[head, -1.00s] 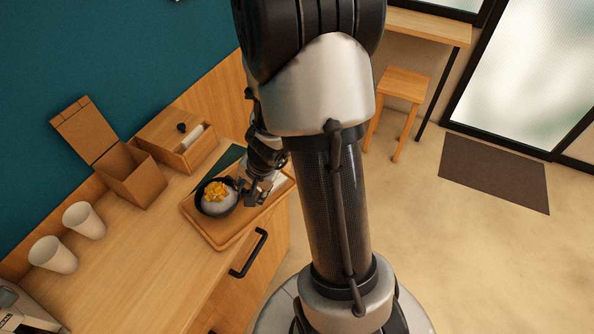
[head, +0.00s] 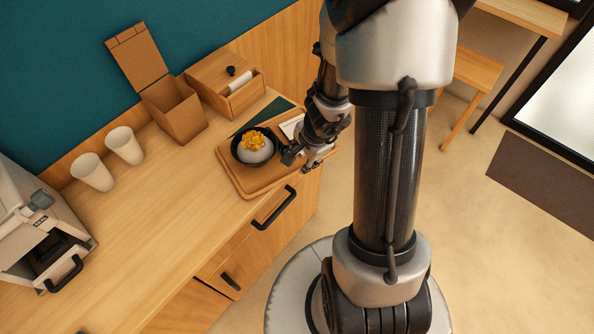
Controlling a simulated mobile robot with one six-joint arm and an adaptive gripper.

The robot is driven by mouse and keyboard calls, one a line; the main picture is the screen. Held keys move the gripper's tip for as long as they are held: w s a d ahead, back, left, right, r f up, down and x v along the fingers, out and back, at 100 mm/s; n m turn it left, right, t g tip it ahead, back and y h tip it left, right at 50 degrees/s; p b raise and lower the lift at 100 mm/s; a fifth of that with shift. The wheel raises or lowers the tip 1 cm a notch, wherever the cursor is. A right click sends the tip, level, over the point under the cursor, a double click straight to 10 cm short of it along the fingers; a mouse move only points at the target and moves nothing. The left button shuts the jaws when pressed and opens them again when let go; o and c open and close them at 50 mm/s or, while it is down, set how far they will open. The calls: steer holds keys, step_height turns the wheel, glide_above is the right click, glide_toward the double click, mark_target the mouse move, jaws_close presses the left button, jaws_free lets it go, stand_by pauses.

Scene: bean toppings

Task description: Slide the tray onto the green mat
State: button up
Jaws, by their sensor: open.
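A wooden tray (head: 236,179) lies at the right end of the counter, close to its front edge. On it stand a dark bowl (head: 239,157) with white food and a yellow topping, and a white item (head: 291,124) partly hidden by my arm. The green mat (head: 270,114) shows as a dark strip behind the tray; the tray seems to cover part of it. My gripper (head: 297,161) is open at the tray's right side, close beside the bowl. I cannot tell whether it touches the tray.
An open cardboard box (head: 176,112), a wooden box (head: 228,80) with a black knob and two white cups (head: 93,172) stand along the wall. A machine (head: 35,225) stands at the left. The counter's middle is clear. Drawer handles (head: 273,207) stick out in front.

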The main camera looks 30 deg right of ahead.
mark_target(295, 171)
steer(key=b+x, duration=0.7)
steer(key=x, duration=0.6)
steer(key=shift+b, duration=0.4)
steer(key=shift+r, duration=0.1)
steer(key=shift+c, duration=0.4)
jaws_close()
